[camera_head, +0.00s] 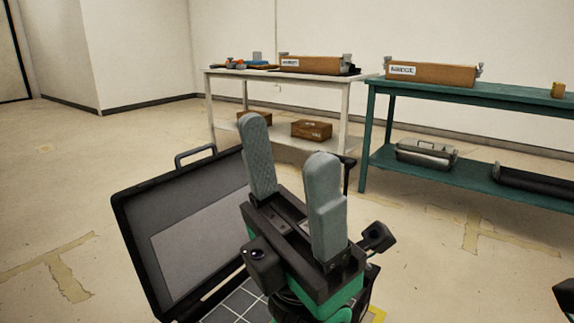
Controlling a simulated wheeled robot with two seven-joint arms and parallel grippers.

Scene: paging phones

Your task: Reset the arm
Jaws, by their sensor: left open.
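My left gripper (291,200) stands large in the middle of the head view, its two grey fingers pointing up and apart. It is open, and nothing shows between the fingers. It is in front of an open black case (127,236), whose raised lid with a handle shows at its left. The gripper and its arm hide much of the case. My right gripper cannot be made out; only a dark piece shows at the right edge.
A white table (207,98) at the back holds small items and a labelled brown box (318,66). A teal table (520,97) at right holds another labelled box (432,74); a silver case (426,153) is on its lower shelf. The floor at left is clear.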

